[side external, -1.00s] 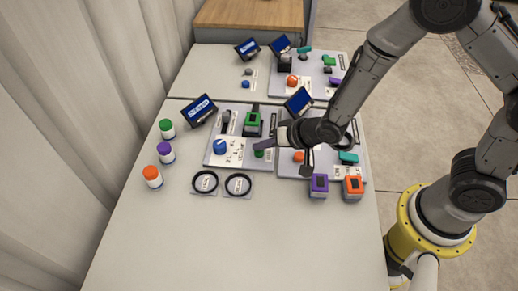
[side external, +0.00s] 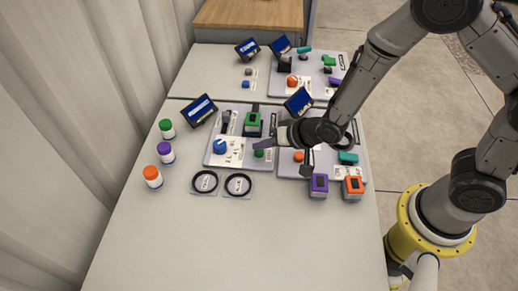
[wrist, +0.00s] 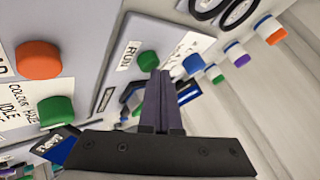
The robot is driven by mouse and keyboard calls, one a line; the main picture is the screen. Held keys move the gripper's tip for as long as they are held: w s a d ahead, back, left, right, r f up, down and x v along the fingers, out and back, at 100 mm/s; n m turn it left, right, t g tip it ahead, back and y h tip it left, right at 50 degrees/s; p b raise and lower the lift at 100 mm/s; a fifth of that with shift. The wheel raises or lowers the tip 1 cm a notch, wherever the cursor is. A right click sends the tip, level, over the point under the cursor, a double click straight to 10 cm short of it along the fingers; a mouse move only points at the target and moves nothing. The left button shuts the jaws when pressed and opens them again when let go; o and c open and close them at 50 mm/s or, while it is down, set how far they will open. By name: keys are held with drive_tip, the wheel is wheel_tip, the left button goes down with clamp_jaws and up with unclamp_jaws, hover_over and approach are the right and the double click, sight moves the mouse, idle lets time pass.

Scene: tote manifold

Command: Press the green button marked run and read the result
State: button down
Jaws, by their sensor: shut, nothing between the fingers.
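The green button (wrist: 148,60) sits beside a white label reading RUN (wrist: 128,55) in the wrist view. In the side external view the green button (side external: 259,154) is at the lower right of the left grey panel (side external: 213,159). My gripper (side external: 256,146) is shut and empty. Its fingertips are close to the button; I cannot tell whether they touch it. In the wrist view the closed fingers (wrist: 161,74) end just beside the button. The tilted blue screen (side external: 201,110) behind the panel shows a pale band, too small to read.
A blue knob (side external: 220,146) and a green-topped block (side external: 252,119) stand on the same panel. A second panel with an orange button (side external: 298,156) adjoins on the right. Two black rings (side external: 205,181) lie in front. Capped bottles (side external: 166,154) stand left. The front table is clear.

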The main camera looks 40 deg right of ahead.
sight(263, 153)
drive_tip(key=shift+r, duration=0.55)
drive_tip(key=shift+r, duration=2.5)
drive_tip(key=shift+d, duration=0.1)
